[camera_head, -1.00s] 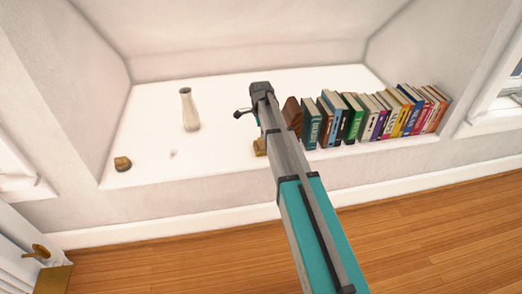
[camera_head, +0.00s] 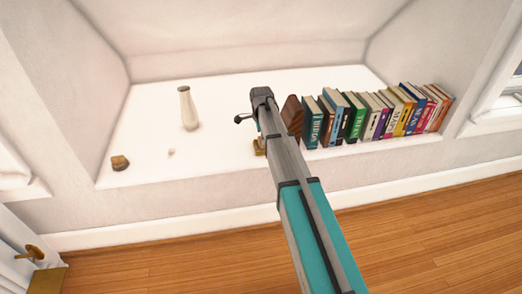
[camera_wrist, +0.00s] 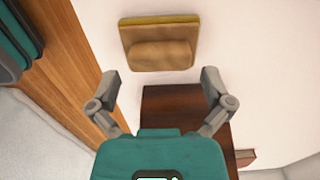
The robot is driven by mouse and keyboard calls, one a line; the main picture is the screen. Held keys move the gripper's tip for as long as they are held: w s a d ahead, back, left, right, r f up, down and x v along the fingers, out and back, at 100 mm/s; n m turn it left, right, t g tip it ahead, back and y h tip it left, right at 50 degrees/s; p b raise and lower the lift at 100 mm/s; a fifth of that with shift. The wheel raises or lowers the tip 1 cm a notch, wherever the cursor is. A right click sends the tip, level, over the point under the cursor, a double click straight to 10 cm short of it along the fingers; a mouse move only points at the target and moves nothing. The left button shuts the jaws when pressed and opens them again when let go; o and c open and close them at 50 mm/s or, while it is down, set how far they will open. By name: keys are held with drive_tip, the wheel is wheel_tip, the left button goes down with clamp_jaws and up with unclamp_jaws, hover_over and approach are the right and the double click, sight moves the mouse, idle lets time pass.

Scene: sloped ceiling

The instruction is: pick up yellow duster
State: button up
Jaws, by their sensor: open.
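The yellow duster (camera_wrist: 158,47) lies on the white ledge in the wrist view, with a tan wooden-looking raised grip and a yellow strip along its far edge. In the head view the duster (camera_head: 259,147) shows only partly, beside my arm. My gripper (camera_wrist: 161,77) is open and empty, its two fingers spread wide in the wrist view. The duster is ahead of the fingertips, roughly centred between them and apart from them. In the head view my gripper is mostly hidden behind the arm.
A dark brown bookend (camera_head: 291,115) stands close right of the duster, followed by a row of books (camera_head: 375,116). A white vase (camera_head: 188,108) and a small brown-yellow object (camera_head: 120,163) stand to the left. The ledge between is mostly clear.

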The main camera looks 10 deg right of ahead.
drive_tip(key=shift+f+b, duration=0.65)
drive_tip(key=shift+f, duration=0.25)
drive_tip(key=c, duration=1)
drive_tip(key=shift+r, duration=0.15)
wheel_tip(320, 180, up, 3)
drive_tip(key=p, duration=0.3)
drive_tip(key=s+r+p, duration=0.9)
drive_tip(key=s+p, duration=0.1)
drive_tip(key=s, duration=0.4)
drive_tip(key=shift+r, duration=0.4)
